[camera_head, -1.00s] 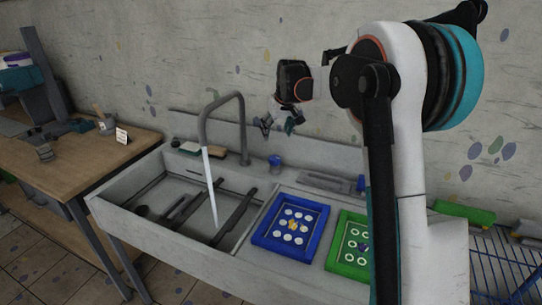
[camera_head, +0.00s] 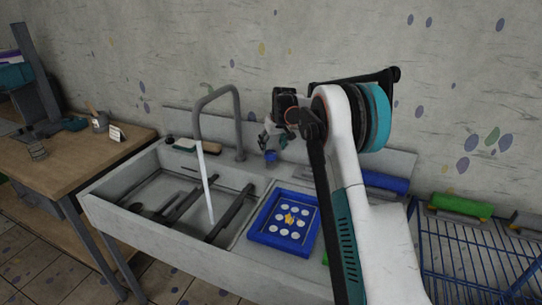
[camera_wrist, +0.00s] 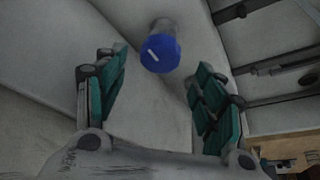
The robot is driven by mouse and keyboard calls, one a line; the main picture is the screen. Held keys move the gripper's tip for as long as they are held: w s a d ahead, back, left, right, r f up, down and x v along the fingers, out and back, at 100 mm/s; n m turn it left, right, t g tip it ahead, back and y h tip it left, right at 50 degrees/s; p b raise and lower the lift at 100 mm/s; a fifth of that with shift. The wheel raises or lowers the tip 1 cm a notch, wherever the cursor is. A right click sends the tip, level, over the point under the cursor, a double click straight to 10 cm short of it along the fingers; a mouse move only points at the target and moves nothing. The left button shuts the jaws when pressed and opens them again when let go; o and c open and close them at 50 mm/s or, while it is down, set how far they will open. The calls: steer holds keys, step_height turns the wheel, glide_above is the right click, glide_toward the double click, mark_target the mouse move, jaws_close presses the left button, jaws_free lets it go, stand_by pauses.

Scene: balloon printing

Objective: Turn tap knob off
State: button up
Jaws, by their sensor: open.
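The tap knob (camera_head: 271,156) is a small blue cap on a grey stem, to the right of the tap's base. In the wrist view the knob (camera_wrist: 160,53) shows a white line on its face and lies between and beyond my gripper's fingers. My gripper (camera_head: 268,140) is open just above the knob; its green-padded fingers (camera_wrist: 158,95) stand apart on either side with nothing between the pads. The grey tap (camera_head: 238,120) arches over the sink, and a white stream of water (camera_head: 206,185) runs from its spout.
The sink basin (camera_head: 130,196) holds dark tools. A blue framed screen (camera_head: 270,238) with white circles lies right of the basin. A brush (camera_head: 184,146) lies behind the basin. A wooden table (camera_head: 80,160) stands left, a blue wire rack (camera_head: 470,260) right.

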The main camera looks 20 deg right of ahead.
mark_target(271, 152)
steer(key=b+x, duration=0.1)
steer(key=x, duration=0.4)
steer(key=shift+f, duration=0.1)
steer(key=c, duration=1.1)
